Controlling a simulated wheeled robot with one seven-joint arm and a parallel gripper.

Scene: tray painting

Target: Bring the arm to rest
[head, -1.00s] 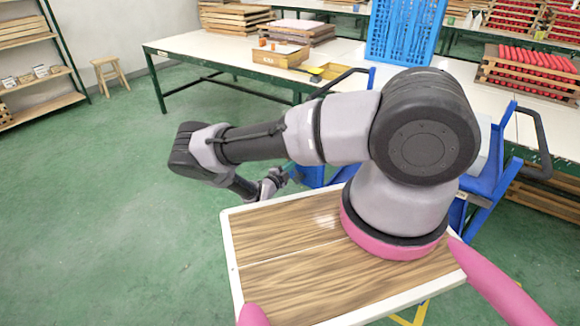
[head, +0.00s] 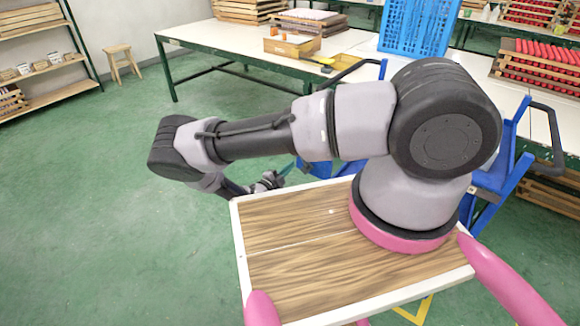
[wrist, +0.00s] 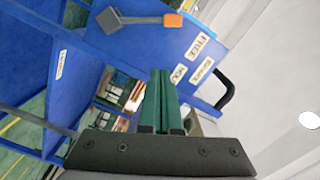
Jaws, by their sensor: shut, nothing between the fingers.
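My gripper (wrist: 160,100) shows in the wrist view with its two green fingers together and nothing between them. In the head view my arm stretches to the left and bends down, and my gripper (head: 280,178) hangs low beyond the far edge of my wood-topped base, partly hidden behind the arm. In the wrist view the fingers point at a blue cart (wrist: 88,55) with white labels. The fingers appear apart from it, though the distance is hard to tell.
A grey tool with an orange end (wrist: 140,20) is at the cart's top in the wrist view. A wooden stool (head: 122,62) stands at the left. The green floor (head: 90,200) at left is open.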

